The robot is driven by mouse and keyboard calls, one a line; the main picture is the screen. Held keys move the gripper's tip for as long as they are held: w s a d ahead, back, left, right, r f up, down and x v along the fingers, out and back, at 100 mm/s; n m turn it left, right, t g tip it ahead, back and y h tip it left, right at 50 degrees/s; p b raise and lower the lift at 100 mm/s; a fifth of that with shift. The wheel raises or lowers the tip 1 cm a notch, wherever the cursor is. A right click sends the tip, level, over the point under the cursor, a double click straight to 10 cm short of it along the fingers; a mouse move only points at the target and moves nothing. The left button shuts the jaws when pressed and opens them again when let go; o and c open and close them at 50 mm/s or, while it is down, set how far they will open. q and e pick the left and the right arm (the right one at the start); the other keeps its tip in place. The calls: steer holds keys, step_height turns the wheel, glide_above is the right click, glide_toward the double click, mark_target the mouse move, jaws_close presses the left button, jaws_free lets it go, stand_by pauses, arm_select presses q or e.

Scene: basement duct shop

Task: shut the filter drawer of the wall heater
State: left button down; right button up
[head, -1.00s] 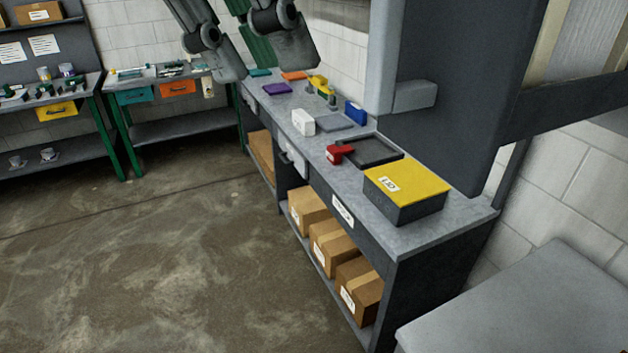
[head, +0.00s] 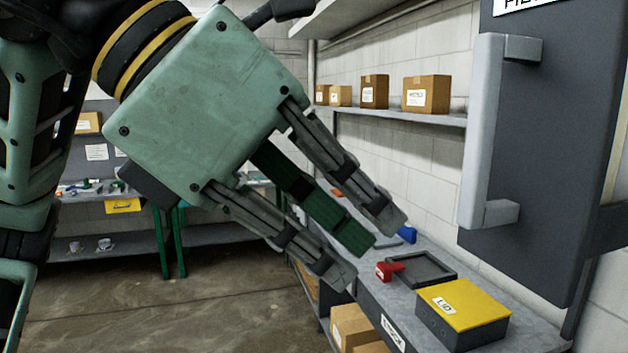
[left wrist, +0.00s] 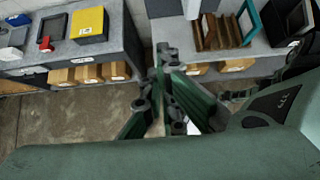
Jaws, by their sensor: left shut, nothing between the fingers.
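A dark grey panel (head: 545,150) stands at the right of the head view, with a light grey bar handle (head: 482,130) on its front. A white label (head: 530,3) above the handle is cut off by the frame. I take the panel for the front of the filter drawer; it stands above the bench, and a pale strip and a dark bar show behind its right edge. How far it is out cannot be told. My left gripper (head: 364,248) is shut and empty, left of the handle and apart from it in the picture. The left wrist view shows its fingers (left wrist: 163,60). My right gripper is not in view.
Below the panel runs a grey bench (head: 415,310) with a yellow-lidded box (head: 465,300), a dark tray (head: 425,267) and a red item (head: 386,270). A wall shelf (head: 410,116) with several cartons is behind. Open floor (head: 150,310) lies left.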

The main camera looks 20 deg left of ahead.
arm_select(q)
steer(key=w+d+f+p, duration=0.2)
steer(key=w+d+p, duration=0.1)
steer(key=d, duration=0.2)
steer(key=shift+w+d+f, duration=0.15)
steer(key=shift+w+f, duration=0.05)
steer(key=shift+w, duration=0.15)
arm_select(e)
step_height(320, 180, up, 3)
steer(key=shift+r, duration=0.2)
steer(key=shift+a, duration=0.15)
